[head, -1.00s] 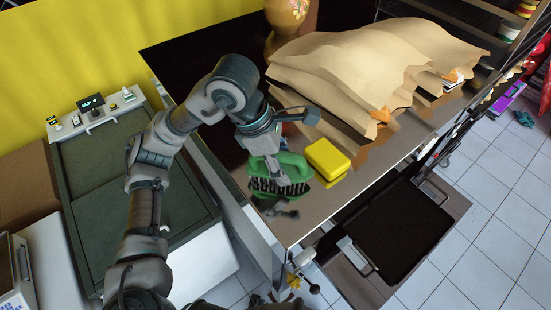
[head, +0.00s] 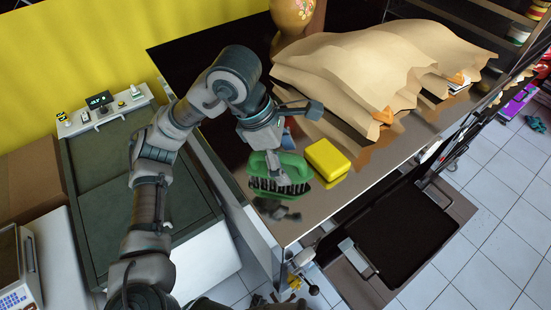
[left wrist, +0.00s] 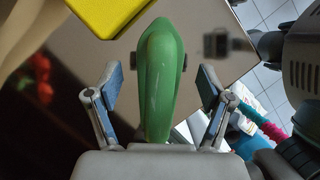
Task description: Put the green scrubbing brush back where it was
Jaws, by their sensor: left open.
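The green scrubbing brush (head: 281,172) rests on the shiny steel counter (head: 375,178) near its front left corner, black bristles facing down. In the left wrist view the brush's green handle (left wrist: 161,80) lies between my left gripper's two fingers. My left gripper (head: 275,165) is open, with fingers on either side of the handle. A gap shows on each side in the left wrist view (left wrist: 158,95). The gripper partly covers the brush in the head view. My right gripper is not in view.
A yellow block (head: 327,161) lies close to the right of the brush; it also shows in the left wrist view (left wrist: 105,12). A patterned vase (head: 293,15) stands behind. The counter's front edge is near.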

